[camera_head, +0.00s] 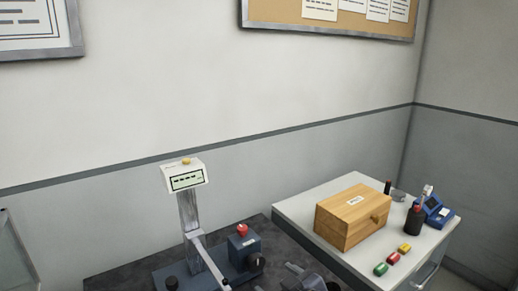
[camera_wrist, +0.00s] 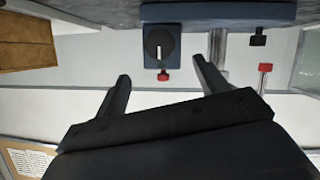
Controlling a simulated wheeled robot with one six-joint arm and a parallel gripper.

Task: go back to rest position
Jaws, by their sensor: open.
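My gripper (camera_wrist: 160,67) is open in the wrist view, with two dark fingers spread apart and nothing between them. Past the fingers is a dark box with a round knob (camera_wrist: 159,43) and a red button (camera_wrist: 164,75). The fingers look apart from it, though the exact gap is hard to judge. In the head view, a device with a white display head (camera_head: 186,177) stands on a grey column. Its blue-grey base carries a box (camera_head: 244,248) with a red button (camera_head: 242,230) and a dark side knob.
A white side table (camera_head: 295,213) at right holds a wooden box (camera_head: 350,220), several small coloured blocks, a dark pen cup (camera_head: 414,221) and a blue device (camera_head: 436,212). The dark bench top (camera_head: 110,284) lies close to the wall. A glass-like panel (camera_head: 14,255) stands at left.

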